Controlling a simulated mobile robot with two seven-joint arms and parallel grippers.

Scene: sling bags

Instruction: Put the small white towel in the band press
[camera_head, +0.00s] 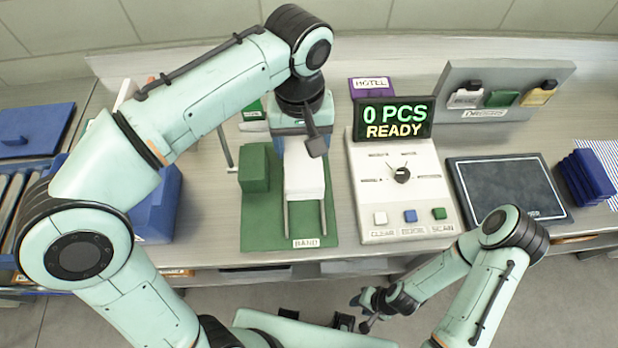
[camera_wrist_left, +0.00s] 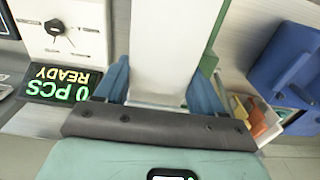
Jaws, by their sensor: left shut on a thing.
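The band press (camera_head: 262,222) is a green base with a green block, two thin rails and a BAND label. The small white towel (camera_head: 305,172) is a flat white strip above the rails. Whether it rests on them I cannot tell. My left gripper (camera_head: 300,130) is over the back of the press, its fingers mostly hidden by my wrist. In the left wrist view its blue fingers (camera_wrist_left: 160,88) are on either side of the white towel (camera_wrist_left: 172,45), shut on it. My right gripper (camera_head: 362,300) is low at the front, away from the press; its fingers are too small to read.
Right of the press stands a control panel (camera_head: 365,205) with a dial, buttons and a screen (camera_head: 393,118) reading "0 PCS READY". A dark pad (camera_head: 508,188) lies further right, with blue folded items (camera_head: 585,178) beyond. A blue bin (camera_head: 155,210) stands left.

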